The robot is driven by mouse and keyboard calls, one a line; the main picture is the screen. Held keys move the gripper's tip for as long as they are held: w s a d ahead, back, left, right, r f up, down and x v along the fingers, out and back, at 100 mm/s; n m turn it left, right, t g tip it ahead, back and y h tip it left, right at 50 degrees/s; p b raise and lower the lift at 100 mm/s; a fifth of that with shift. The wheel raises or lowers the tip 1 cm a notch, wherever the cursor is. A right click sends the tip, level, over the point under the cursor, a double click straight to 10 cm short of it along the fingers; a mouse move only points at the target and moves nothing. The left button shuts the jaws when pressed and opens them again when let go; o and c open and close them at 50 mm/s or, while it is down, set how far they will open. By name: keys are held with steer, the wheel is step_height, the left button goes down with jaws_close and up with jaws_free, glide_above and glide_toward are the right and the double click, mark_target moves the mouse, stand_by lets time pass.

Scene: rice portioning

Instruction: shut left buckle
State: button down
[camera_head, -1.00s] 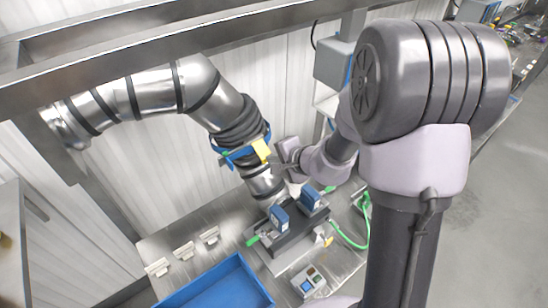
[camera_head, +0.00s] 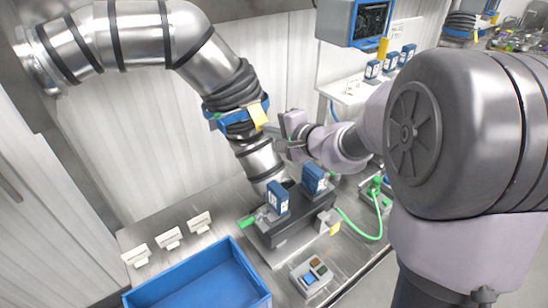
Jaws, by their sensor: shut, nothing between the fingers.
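A steel pipe (camera_head: 188,40) curves down from the upper left to a dark bellows sleeve. A blue part sticks out at the band's left end; I cannot tell whether a buckle there is open or shut. My gripper (camera_head: 278,140) is shut and empty, just right of the band and below the yellow tag. Whether its tips touch the band or pipe cannot be told. My own arm fills the right side.
A dark machine base (camera_head: 290,238) with two blue units stands under the pipe. A blue bin (camera_head: 205,282), a button box (camera_head: 311,277) and white holders (camera_head: 168,238) are on the steel table. A green hose (camera_head: 352,239) runs right. A screen (camera_head: 368,22) hangs behind.

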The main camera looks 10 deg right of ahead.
steer(key=f+b, duration=0.1)
steer(key=b, duration=0.2)
steer(key=w+f+t+b, duration=0.1)
steer(key=b, duration=0.3)
steer(key=f+b, duration=0.1)
steer(key=b, duration=0.3)
steer(key=shift+w+a+t+y, duration=0.3)
steer(key=shift+w+a+y, duration=0.05)
steer(key=shift+w+y, duration=0.05)
steer(key=shift+b, duration=0.4)
